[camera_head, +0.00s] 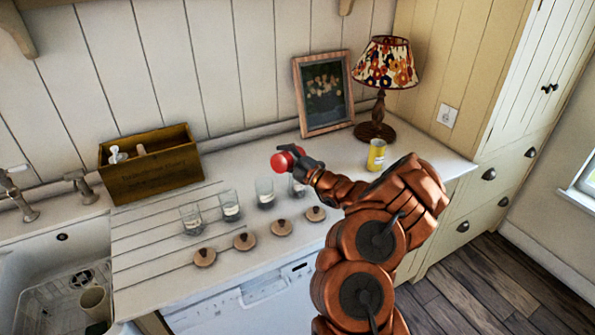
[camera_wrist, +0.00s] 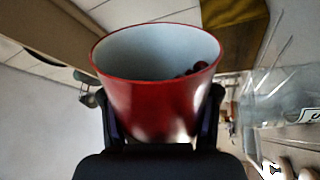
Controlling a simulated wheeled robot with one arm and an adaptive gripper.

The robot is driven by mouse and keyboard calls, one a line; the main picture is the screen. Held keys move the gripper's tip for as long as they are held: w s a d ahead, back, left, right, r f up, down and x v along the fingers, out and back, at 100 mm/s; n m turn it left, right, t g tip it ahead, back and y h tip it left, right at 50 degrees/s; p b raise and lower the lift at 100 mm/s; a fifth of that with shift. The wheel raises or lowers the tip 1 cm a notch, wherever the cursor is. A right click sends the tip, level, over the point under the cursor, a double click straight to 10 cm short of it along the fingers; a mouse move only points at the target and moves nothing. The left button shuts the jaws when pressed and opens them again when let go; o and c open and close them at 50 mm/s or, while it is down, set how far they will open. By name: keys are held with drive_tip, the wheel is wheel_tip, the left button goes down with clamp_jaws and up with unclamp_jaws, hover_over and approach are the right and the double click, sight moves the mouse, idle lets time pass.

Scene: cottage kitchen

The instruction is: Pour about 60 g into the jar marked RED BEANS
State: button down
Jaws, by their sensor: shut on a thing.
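My gripper (camera_head: 303,165) is shut on a red cup (camera_head: 284,160), holding it above the counter near the right end of the row of jars. In the wrist view the red cup (camera_wrist: 150,95) sits between the fingers, with a pale inside and a few dark red beans (camera_wrist: 197,69) against its right wall. Several clear glass jars with white labels stand open in a row: one at the left end (camera_head: 191,219), then others (camera_head: 230,206), (camera_head: 264,194); the rightmost jar (camera_head: 297,190) is partly hidden by my arm. A jar (camera_wrist: 275,95) appears sideways at the wrist view's right. Labels are unreadable.
Several round wooden lids (camera_head: 244,241) lie in front of the jars. A yellow tin (camera_head: 376,155) stands right of my gripper. Behind are a picture frame (camera_head: 301,98), a lamp (camera_head: 385,63) and a wooden box (camera_head: 152,170). A sink (camera_head: 35,255) is at left.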

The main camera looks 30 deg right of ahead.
drive_tip(key=shift+w+d+r+m, duration=0.15)
drive_tip(key=shift+d+r+m, duration=0.1)
drive_tip(key=shift+m, duration=0.55)
idle(1.9)
drive_tip(key=shift+f, duration=0.15)
